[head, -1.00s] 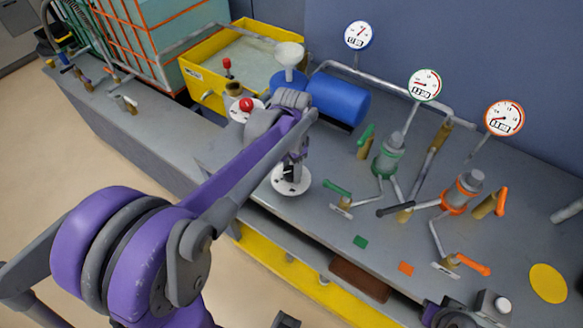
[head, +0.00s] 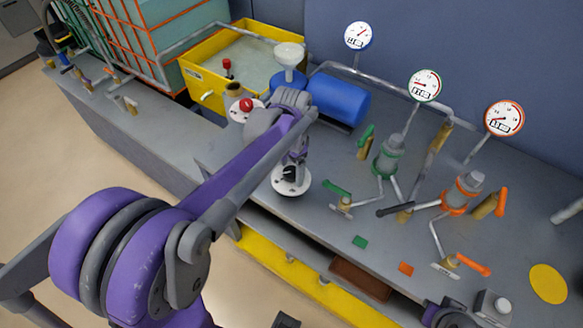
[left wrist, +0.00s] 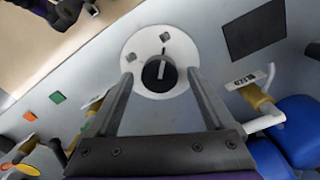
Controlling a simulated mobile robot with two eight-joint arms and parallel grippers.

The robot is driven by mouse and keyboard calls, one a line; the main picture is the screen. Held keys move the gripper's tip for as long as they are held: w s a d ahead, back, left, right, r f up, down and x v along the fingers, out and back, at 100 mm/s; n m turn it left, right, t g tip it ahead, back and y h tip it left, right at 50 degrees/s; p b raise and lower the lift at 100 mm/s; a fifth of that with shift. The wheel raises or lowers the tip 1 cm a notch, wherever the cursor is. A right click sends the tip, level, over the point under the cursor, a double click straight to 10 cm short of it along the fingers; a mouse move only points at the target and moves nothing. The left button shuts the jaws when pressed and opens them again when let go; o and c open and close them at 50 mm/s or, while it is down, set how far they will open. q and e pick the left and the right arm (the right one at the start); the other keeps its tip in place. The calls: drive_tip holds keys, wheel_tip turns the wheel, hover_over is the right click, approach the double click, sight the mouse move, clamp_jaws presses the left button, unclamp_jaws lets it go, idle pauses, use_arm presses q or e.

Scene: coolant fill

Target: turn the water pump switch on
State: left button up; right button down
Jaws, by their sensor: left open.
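A round white plate with a black rotary knob, the switch (head: 290,180), sits on the grey bench below my left gripper (head: 293,166). It also shows in the left wrist view (left wrist: 158,73), with a pale pointer line on the knob running up and down in the picture. My left gripper (left wrist: 160,88) is open, its two fingers on either side of the knob. I cannot tell whether either finger touches it. A dark piece at the bottom edge (head: 286,320) may be my right gripper; its jaws are not clear.
A red button on a white plate (head: 246,105) stands behind my left gripper, near a blue tank (head: 337,100) and a yellow tray (head: 205,80). Green-handled (head: 337,188) and orange-handled valves (head: 472,264) with pipes crowd the bench to the right.

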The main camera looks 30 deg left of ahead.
sight(291, 172)
use_arm(q)
wheel_tip(291, 172, up, 11)
drive_tip(key=shift+f+p, duration=0.2)
drive_tip(key=shift+p, duration=0.2)
idle(0.4)
drive_tip(key=s+d+f+n+t, duration=0.2)
drive_tip(key=s+d+f+n, duration=0.1)
drive_tip(key=s, duration=0.4)
drive_tip(key=s+d+f+n+t, duration=0.2)
drive_tip(key=s+d+f+t, duration=0.1)
drive_tip(key=s+f, duration=0.3)
drive_tip(key=shift+s+d+f+n+p, duration=0.35)
drive_tip(key=shift+s+d, duration=0.3)
drive_tip(key=shift+s, duration=0.3)
